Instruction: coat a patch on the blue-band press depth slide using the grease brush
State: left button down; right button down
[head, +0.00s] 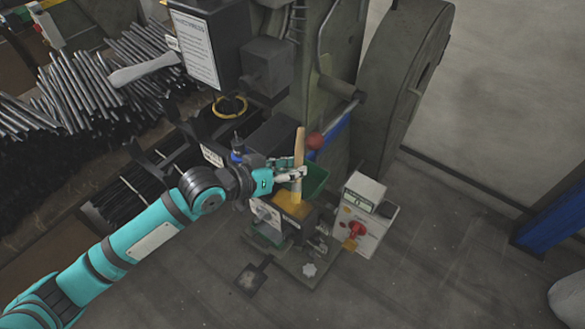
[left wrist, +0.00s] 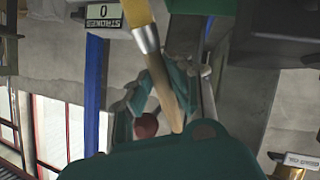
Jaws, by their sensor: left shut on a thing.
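My left gripper (head: 290,175) is shut around the wooden handle of the grease brush (head: 299,146). The brush stands nearly upright, handle up and bristle end down. In the left wrist view the brush (left wrist: 170,88) shows its pale handle, metal ferrule and part of its yellow bristles. Below it in the head view is a yellow-orange area (head: 293,207) on top of a dark block at the press front. I cannot tell whether the bristles touch it, or which part is the depth slide. A blue band (head: 331,136) shows on the press. My right gripper is out of view.
A green tray (head: 314,181) lies close behind the brush. A red-ball lever (head: 316,140) is just above it. A control box (head: 360,213) with a red knob stands to the right. Bundled dark rods (head: 75,85) lie at left.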

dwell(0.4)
pick_arm(q)
jog(key=shift+f+b, duration=0.4)
jog(key=shift+f, duration=0.25)
jog(key=shift+s+d+r+p, duration=0.2)
jog(key=shift+s+d+p, duration=0.45)
jog(key=shift+p, duration=0.3)
jog(key=shift+s+d+f+p, duration=0.1)
jog(key=shift+s+d+p, duration=0.2)
jog(key=shift+d, duration=0.2)
jog(key=shift+s+d+f+p, duration=0.1)
jog(key=shift+s+d+p, duration=0.05)
jog(key=shift+d+p, duration=0.3)
jog(key=shift+d+r+p, duration=0.1)
jog(key=shift+r+p, duration=0.15)
jog(key=shift+p, duration=0.1)
jog(key=shift+w+a, duration=0.3)
jog(key=shift+a, duration=0.1)
jog(key=shift+w+a+b, duration=0.25)
jog(key=shift+w+a, duration=0.15)
jog(key=shift+a, duration=0.25)
jog(key=shift+w+a+b, duration=0.25)
jog(key=shift+w+a, duration=0.15)
jog(key=shift+a, duration=0.25)
jog(key=shift+r, duration=0.15)
